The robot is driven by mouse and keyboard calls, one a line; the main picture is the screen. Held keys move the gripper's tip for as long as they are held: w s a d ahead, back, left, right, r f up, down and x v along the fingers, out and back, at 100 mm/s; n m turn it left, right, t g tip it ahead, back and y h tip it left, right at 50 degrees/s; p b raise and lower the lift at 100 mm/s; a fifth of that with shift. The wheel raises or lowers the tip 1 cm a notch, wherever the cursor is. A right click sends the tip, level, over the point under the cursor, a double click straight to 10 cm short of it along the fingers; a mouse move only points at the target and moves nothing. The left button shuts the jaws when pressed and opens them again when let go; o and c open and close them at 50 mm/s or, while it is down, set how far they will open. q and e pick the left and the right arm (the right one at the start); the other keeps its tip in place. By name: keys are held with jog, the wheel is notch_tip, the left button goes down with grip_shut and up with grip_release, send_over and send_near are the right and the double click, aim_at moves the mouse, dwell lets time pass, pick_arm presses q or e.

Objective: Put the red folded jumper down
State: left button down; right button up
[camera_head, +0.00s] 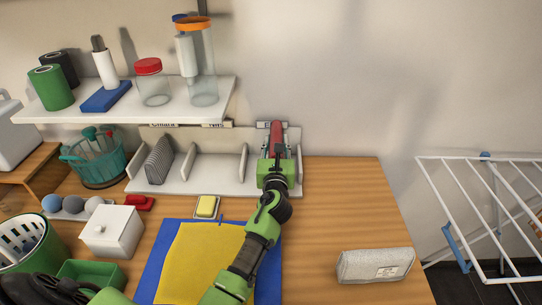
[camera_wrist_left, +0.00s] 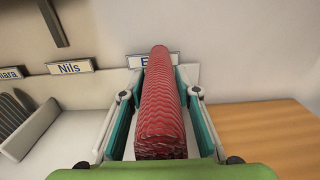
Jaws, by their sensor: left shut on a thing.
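The red folded jumper (camera_head: 278,137) is a narrow, ribbed red bundle standing on edge between the fingers of my left gripper (camera_head: 277,160). In the left wrist view the jumper (camera_wrist_left: 160,112) runs away from me between the two teal finger pads. My left gripper is shut on it at the right-hand compartment of the white divided rack (camera_head: 215,178). A name label starting with "E" (camera_wrist_left: 136,61) is partly hidden behind the jumper. I cannot tell whether the jumper's underside touches the rack. My right gripper is not in view.
A grey striped folded item (camera_head: 159,160) stands in the rack's left compartment; the middle one is empty. A wall shelf (camera_head: 210,112) with jars hangs above left. A yellow cloth on a blue mat (camera_head: 153,270) lies in front. A grey bundle (camera_head: 375,265) lies right.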

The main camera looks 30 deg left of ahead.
pick_arm(q)
jog(key=shift+w+a+f+b, duration=0.25)
jog(key=shift+a+f, duration=0.15)
jog(key=shift+f, duration=0.15)
jog(key=shift+w+a+f+b, duration=0.1)
jog(key=shift+w+a+f, duration=0.2)
jog(key=shift+f, duration=0.25)
jog(key=shift+a+f, duration=0.15)
jog(key=f+b, duration=0.2)
jog(key=f, duration=0.1)
jog(key=shift+w+a+f, duration=0.2)
jog(key=shift+a+f, duration=0.05)
jog(key=shift+a, duration=0.15)
jog(key=shift+f, duration=0.3)
jog(key=shift+r, duration=0.1)
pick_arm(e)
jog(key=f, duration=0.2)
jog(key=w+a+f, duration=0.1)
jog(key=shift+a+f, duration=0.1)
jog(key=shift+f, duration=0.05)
pick_arm(q)
jog(key=c, duration=1.5)
grip_release()
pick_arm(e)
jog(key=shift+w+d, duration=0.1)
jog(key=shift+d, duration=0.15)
